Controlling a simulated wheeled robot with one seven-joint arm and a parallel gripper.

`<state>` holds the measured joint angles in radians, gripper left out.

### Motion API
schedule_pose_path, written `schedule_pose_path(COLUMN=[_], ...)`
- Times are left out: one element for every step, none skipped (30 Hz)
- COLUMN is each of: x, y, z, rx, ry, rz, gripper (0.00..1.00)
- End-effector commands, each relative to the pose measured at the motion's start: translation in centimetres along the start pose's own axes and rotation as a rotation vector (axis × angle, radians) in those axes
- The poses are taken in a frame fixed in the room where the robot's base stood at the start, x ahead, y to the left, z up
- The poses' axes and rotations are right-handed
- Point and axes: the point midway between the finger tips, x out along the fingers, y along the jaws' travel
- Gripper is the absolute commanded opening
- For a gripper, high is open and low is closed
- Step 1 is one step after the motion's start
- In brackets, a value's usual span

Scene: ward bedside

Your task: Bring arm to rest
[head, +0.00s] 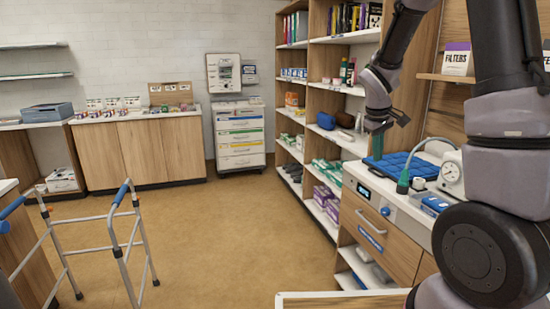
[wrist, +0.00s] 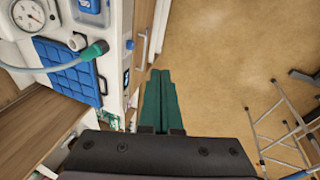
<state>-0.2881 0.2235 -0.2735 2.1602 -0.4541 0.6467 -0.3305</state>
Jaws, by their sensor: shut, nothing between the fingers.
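My gripper (head: 377,146) hangs from my arm at the right of the head view, with its green fingers pointing down. It is in front of the shelf unit, near the blue ribbed pad. In the wrist view the two green fingers of my gripper (wrist: 159,100) lie side by side, closed with nothing between them.
The cabinet (head: 371,232) carries a blue pad (head: 397,164), a hose with a green connector (head: 403,184) and a gauge (head: 451,172). A shelf unit (head: 345,38) stands behind. A walking frame (head: 122,250) stands at left. The middle floor (head: 225,225) is clear.

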Motion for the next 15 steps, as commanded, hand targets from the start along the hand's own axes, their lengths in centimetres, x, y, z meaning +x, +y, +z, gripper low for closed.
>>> schedule_pose_path(x=[-2.5, -3.7, -5.4, -6.6, -7.8, -9.3, -10.5, -11.6, -13.1, -14.1, -15.1, -16.4, -17.3, -18.2, -19.3], y=[0.1, -0.1, -0.3, -0.5, -0.7, -1.0, -1.3, -1.6, -2.0, -2.4, -2.7, -3.3, -3.7, -4.1, -4.8], z=[0.8, 1.3, 2.0, 2.5, 3.1, 3.9, 4.5, 5.1, 5.9, 6.6, 7.3, 8.2, 8.9, 9.6, 10.5], rx=[0.070, 0.112, 0.166, 0.205, 0.245, 0.296, 0.331, 0.370, 0.415, 0.451, 0.485, 0.528, 0.561, 0.592, 0.631], ry=[0.037, 0.054, 0.078, 0.094, 0.112, 0.134, 0.151, 0.167, 0.190, 0.206, 0.222, 0.243, 0.260, 0.276, 0.296], rz=[-0.021, -0.036, -0.056, -0.070, -0.086, -0.106, -0.121, -0.136, -0.156, -0.172, -0.187, -0.207, -0.222, -0.237, -0.257], gripper=[0.00, 0.00, 0.00, 0.00, 0.00, 0.00, 0.00, 0.00, 0.00, 0.00, 0.00, 0.00, 0.00, 0.00, 0.00])
